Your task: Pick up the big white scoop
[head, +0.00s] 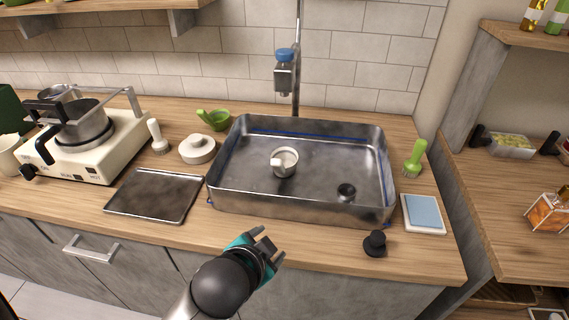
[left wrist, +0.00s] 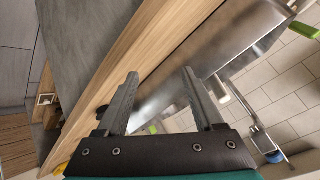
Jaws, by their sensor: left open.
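A white round scoop (head: 286,160) with a short handle toward the left lies on the floor of the metal sink (head: 300,205), left of the drain. My left gripper (head: 272,246) is open and empty in front of the sink's near wall, apart from the scoop. My right gripper is not in view.
The faucet (head: 297,60) rises behind the sink. Right are a green brush (head: 415,158), a blue-white pad (head: 424,213) and a black stopper (head: 375,244).

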